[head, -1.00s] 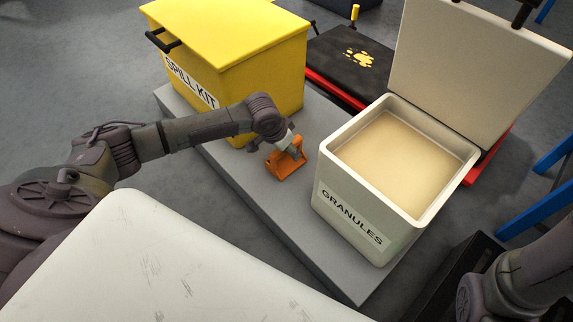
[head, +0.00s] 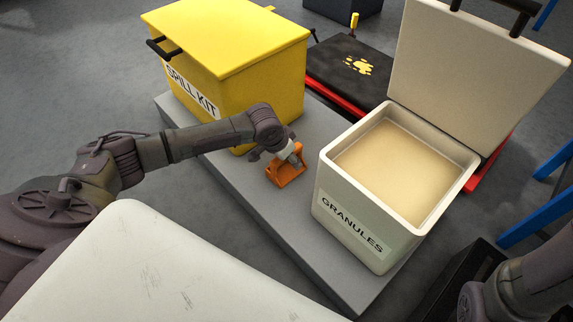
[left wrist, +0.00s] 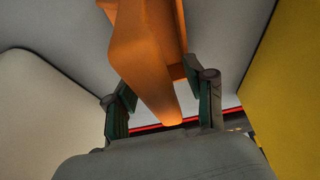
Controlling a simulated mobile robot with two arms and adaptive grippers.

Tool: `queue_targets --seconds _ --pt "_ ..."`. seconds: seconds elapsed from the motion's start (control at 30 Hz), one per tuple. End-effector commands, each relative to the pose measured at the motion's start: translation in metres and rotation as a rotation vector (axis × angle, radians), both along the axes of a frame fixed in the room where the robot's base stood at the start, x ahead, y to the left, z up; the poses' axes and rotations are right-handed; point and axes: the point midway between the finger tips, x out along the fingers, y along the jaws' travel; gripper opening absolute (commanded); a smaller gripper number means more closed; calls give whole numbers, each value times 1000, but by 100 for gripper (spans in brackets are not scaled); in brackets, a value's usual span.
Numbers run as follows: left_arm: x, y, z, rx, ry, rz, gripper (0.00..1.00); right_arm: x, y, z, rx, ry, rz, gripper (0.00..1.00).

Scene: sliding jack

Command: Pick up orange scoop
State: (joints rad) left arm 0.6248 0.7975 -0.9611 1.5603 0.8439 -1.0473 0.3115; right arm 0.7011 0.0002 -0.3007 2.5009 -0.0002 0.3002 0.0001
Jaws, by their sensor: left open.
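The orange scoop (head: 287,177) rests on the grey platform between the yellow spill kit box and the granules bin. My left gripper (head: 292,156) is at the scoop, coming from above, and partly hides it in the head view. In the left wrist view the scoop's orange handle (left wrist: 145,50) points between the fingers of my left gripper (left wrist: 162,98). The gripper is open, with one finger on each side of the handle and a visible gap to the left finger. My right gripper is out of view; only part of that arm shows.
The open granules bin (head: 335,160) stands close on the right, its lid (head: 470,70) raised. The yellow spill kit box (head: 255,85) stands behind on the left. The grey platform (head: 240,185) is bare in front of the scoop. A white surface (head: 150,270) fills the near left.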

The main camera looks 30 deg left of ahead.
Motion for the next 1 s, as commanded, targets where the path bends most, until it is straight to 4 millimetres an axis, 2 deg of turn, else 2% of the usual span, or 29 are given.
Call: queue_targets --seconds 0.53,0.83,0.87,1.0 --pt "0 0 -2 0 0 0 52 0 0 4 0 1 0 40" --pt "0 0 -2 1 1 0 2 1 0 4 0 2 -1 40" --pt "0 0 -3 2 2 0 0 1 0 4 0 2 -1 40" --pt "-1 0 -3 1 2 1 0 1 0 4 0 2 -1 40"
